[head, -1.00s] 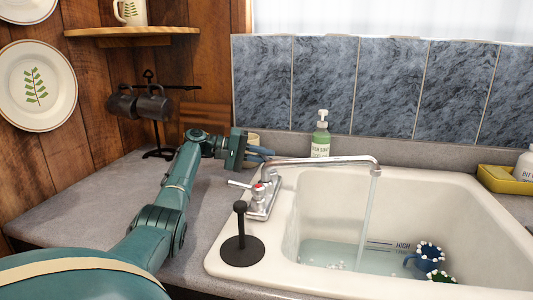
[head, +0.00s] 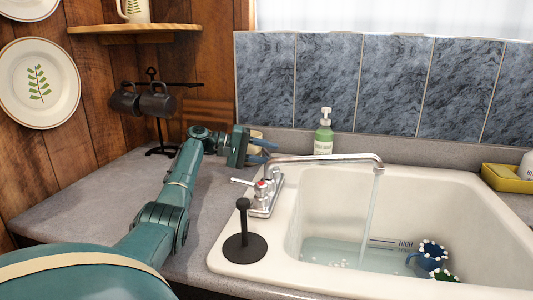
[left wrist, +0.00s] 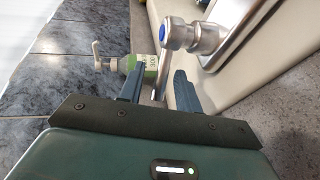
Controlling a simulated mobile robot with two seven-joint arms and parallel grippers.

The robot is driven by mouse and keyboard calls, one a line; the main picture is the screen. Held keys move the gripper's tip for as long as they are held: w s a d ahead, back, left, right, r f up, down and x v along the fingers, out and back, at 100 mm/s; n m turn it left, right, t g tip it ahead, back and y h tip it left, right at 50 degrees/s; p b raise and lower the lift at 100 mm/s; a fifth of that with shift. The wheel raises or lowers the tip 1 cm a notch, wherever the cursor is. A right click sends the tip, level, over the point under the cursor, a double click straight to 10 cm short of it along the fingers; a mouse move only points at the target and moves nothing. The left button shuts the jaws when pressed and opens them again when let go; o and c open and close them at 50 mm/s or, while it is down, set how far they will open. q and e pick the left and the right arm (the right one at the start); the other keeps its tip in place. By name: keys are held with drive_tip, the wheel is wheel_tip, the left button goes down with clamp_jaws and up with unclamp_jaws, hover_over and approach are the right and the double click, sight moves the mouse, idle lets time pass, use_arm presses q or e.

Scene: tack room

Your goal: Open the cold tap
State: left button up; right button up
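The chrome tap (head: 270,190) stands on the sink's left rim, its spout over the basin, with water running from it. The front handle has a red cap (head: 260,186). In the left wrist view, the cold handle has a blue cap (left wrist: 177,33); its lever (left wrist: 163,72) reaches down between my fingers. This handle is mostly hidden in the head view. My left gripper (head: 268,151) is behind the tap; its fingers stand apart around the lever in the left wrist view (left wrist: 159,70). I cannot tell whether either finger touches it. My right gripper is not in view.
A green soap bottle (head: 324,137) stands behind the tap. A black plunger-like stopper (head: 243,240) stands on the sink's front-left corner. The white sink (head: 480,200) holds water and foamy mugs (head: 431,258). A yellow tray (head: 508,179) is at right.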

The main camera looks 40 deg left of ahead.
use_arm(q)
drive_tip(key=b+v, duration=0.1)
drive_tip(key=v, duration=1.2)
drive_tip(key=shift+d, duration=0.1)
